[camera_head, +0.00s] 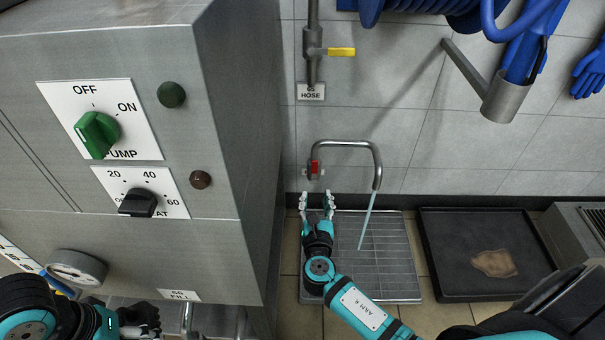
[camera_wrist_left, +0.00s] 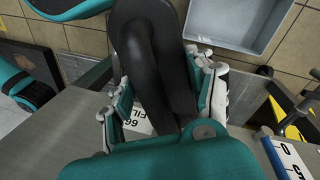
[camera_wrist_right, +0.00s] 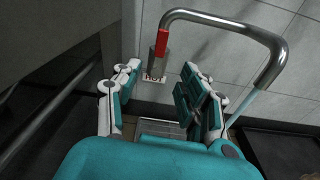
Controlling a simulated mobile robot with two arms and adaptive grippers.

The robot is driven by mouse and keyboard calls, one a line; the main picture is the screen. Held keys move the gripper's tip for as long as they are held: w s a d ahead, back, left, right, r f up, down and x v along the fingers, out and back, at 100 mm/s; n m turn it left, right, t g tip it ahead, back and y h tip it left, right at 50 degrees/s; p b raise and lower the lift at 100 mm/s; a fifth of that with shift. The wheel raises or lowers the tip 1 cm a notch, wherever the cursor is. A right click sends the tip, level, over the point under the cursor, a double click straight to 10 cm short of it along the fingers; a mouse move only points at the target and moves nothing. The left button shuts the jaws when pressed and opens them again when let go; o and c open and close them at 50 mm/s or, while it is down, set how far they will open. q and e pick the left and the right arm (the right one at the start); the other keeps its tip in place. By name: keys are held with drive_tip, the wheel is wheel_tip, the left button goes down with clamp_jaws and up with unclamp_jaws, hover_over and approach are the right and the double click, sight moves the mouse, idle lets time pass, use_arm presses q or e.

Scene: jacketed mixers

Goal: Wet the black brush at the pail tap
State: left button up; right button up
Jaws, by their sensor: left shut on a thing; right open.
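The pail tap (camera_head: 345,143) is a bent steel pipe on the wall with a red handle (camera_head: 314,168). A pale blue stream (camera_head: 367,220) runs from its spout to the floor grate. My right gripper (camera_head: 317,198) is open and empty, just below the red handle; in the right wrist view the handle (camera_wrist_right: 162,42) stands beyond and above the fingers. My left gripper (camera_wrist_left: 160,100) is shut on a long, smooth black thing, apparently the black brush (camera_wrist_left: 150,50); no bristles can be made out. In the head view, the left gripper is at the bottom left, dark and partly cut off.
A hose valve (camera_head: 313,50) and a wall holder (camera_head: 503,100) are above.

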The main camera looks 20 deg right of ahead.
sight(315, 163)
use_arm(q)
wheel_tip(315, 163, down, 2)
drive_tip(key=shift+w+a+b, duration=0.15)
drive_tip(key=shift+b, duration=0.3)
wheel_tip(315, 163, down, 3)
drive_tip(key=b, duration=0.3)
drive_tip(key=shift+f, duration=0.15)
use_arm(e)
drive_tip(key=shift+n+t+h, duration=0.3)
drive_tip(key=shift+n+h, duration=0.1)
drive_tip(key=shift+n, duration=0.1)
drive_tip(key=x, duration=0.4)
drive_tip(key=r+x, duration=0.1)
drive_tip(key=x, duration=0.6)
drive_tip(key=shift+w+r, duration=0.4)
use_arm(q)
drive_tip(key=shift+f, duration=0.1)
use_arm(e)
drive_tip(key=shift+w+d+r, duration=0.1)
drive_tip(key=shift+w+d, duration=0.15)
drive_tip(key=shift+w, duration=0.25)
clamp_jaws()
